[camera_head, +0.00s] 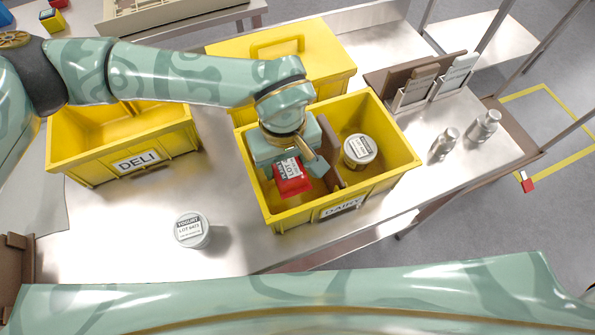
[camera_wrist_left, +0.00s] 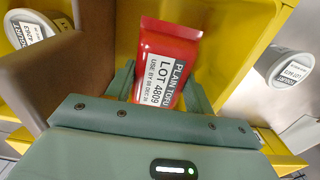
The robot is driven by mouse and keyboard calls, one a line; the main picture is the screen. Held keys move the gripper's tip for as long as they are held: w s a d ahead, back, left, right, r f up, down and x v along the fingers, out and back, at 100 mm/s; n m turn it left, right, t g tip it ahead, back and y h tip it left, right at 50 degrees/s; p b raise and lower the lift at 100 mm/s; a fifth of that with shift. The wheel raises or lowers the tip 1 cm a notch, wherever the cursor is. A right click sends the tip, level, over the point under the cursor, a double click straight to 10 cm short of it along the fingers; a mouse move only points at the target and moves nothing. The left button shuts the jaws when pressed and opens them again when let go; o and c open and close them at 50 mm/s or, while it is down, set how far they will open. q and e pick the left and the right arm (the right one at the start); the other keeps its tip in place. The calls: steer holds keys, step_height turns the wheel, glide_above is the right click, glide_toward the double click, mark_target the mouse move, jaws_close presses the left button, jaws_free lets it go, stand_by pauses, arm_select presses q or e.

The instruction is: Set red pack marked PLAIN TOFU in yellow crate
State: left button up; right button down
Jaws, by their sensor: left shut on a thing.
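The red pack (camera_head: 293,183) is held by my left gripper (camera_head: 290,163), low over the left compartment of the yellow crate marked DAIRY (camera_head: 282,220). In the left wrist view the pack (camera_wrist_left: 165,45) shows a label reading PLAIN TOFU, LOT 4809, and sits between the fingers of my left gripper (camera_wrist_left: 160,92). I cannot tell whether the pack touches the crate floor. A brown divider (camera_head: 331,160) splits this crate, just right of the gripper. My right gripper is not in view.
A white tub (camera_head: 359,151) stands in the crate's right compartment. A yogurt tub (camera_head: 191,230) stands on the steel table. Two metal shakers (camera_head: 484,126) (camera_head: 444,145) stand at right.

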mark_target(286, 164)
arm_select(q)
step_height(286, 164, down, 6)
steer(key=shift+r+b, duration=0.15)
steer(key=shift+b, duration=0.15)
steer(key=o, duration=1)
steer(key=shift+c, duration=0.2)
step_height(286, 164, up, 12)
steer(key=shift+r+p, duration=0.1)
steer(key=shift+p, duration=0.65)
